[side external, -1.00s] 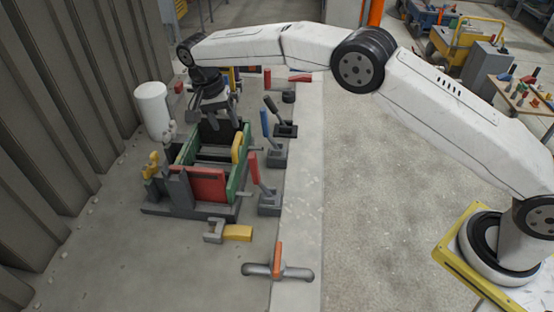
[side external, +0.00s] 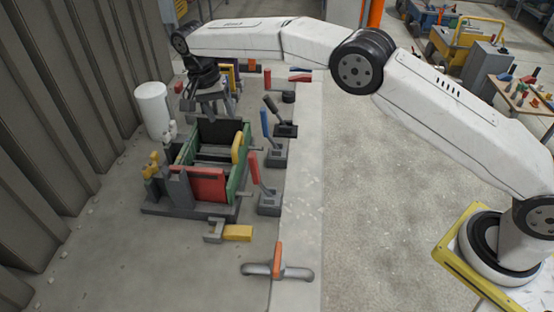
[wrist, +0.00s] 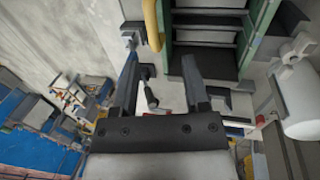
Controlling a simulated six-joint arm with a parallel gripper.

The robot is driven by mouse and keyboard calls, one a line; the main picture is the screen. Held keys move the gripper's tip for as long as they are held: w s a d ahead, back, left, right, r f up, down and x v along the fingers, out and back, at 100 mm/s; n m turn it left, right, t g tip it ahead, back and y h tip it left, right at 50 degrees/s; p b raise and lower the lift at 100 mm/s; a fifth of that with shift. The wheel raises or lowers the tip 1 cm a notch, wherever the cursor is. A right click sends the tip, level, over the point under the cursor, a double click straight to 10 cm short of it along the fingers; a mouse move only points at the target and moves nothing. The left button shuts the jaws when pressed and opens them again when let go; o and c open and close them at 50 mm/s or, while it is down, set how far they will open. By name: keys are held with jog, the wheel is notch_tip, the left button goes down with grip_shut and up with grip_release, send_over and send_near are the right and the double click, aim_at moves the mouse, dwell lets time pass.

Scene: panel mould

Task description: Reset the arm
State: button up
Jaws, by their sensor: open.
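My gripper (side external: 208,112) is open and empty, just past the far end of the panel mould and above the table. In the wrist view its two fingers (wrist: 160,64) stand apart with nothing between them. The panel mould (side external: 205,187) sits on a grey base, with green side walls, a red near panel and a dark far panel (side external: 220,133) that stands upright. Slats show inside it. The mould also shows at the top of the wrist view (wrist: 258,22), apart from the fingers.
A white cylinder (side external: 152,110) stands left of the mould, near the corrugated wall (side external: 80,90). Lever clamps with red (side external: 255,170), blue (side external: 265,123) and black handles line the right side. A yellow-grey clamp (side external: 236,233) and an orange-handled tool (side external: 277,262) lie in front.

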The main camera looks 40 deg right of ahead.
jog(key=shift+d, duration=0.1)
jog(key=s+d+r+n+t+y, duration=0.15)
jog(key=s+d+n, duration=0.35)
jog(key=s+d, duration=0.65)
jog(key=s+d+f+n+t, duration=0.1)
jog(key=s+d+f+n, duration=0.1)
jog(key=s, duration=0.7)
jog(key=s+d+f+n+t, duration=0.1)
jog(key=s+d, duration=0.3)
jog(key=s, duration=0.5)
jog(key=shift+d+f+n+t, duration=0.3)
jog(key=shift+f+n+t, duration=0.1)
jog(key=shift+f+t, duration=0.05)
